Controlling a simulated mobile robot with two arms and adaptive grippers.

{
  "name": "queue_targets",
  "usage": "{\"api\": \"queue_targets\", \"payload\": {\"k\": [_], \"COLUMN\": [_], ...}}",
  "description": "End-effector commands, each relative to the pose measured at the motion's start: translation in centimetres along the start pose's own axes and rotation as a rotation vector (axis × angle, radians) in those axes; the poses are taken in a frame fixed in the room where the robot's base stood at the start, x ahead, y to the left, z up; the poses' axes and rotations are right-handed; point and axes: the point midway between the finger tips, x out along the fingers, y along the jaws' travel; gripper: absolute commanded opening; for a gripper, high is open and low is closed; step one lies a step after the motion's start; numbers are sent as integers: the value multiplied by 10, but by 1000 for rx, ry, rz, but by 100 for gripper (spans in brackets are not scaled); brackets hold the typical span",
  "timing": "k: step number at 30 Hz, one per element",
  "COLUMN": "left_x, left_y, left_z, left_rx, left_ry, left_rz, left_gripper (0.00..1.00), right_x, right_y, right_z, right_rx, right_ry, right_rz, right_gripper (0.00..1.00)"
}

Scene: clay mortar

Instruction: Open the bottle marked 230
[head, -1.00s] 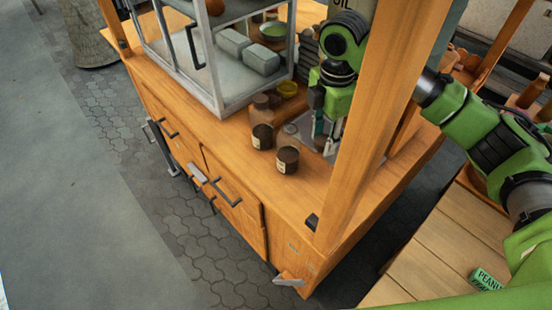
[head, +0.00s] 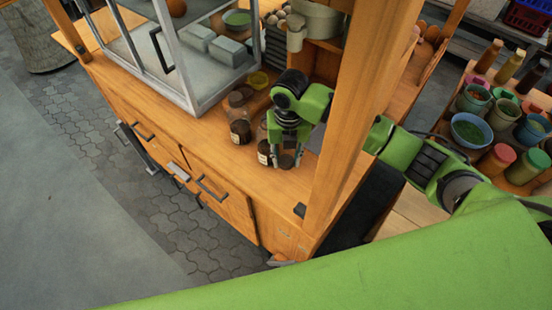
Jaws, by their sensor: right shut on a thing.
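Two small dark jars with pale labels stand near the front of the wooden counter: a left jar (head: 240,132) and a right jar (head: 264,154). The marks on the labels are too small to read, so I cannot tell which is 230. My right gripper (head: 287,157) points down just right of the right jar, fingers low over the counter. It is shut on a small dark round thing (head: 287,161) that looks like a lid. The fingers hide part of it. I cannot tell whether the right jar's top is open. My left gripper is not in view.
Brown bottles (head: 238,100) and a yellow-green bowl (head: 258,80) stand behind the jars. A glass cabinet (head: 187,100) is at left. A wooden post (head: 352,110) rises close to my right arm. Bare counter (head: 215,138) lies left of the jars.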

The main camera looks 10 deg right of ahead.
Motion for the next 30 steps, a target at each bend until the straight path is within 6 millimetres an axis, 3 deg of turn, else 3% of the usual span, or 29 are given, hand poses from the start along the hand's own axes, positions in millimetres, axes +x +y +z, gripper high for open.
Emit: {"api": "queue_targets", "payload": {"k": [15,27,28,29,30], "left_x": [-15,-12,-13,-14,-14], "left_y": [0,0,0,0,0], "left_z": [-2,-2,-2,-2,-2], "left_rx": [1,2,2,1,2], "left_ry": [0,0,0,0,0], "left_rz": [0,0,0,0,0], "left_gripper": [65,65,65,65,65], "right_x": [63,70,69,69,69], "right_y": [0,0,0,0,0], "right_z": [0,1,1,1,1], "right_rx": [2,3,3,3,3], "right_ry": [0,-2,-3,-2,-2], "right_rz": [0,0,1,1,1], "right_gripper": [5,5,39,46,48]}}
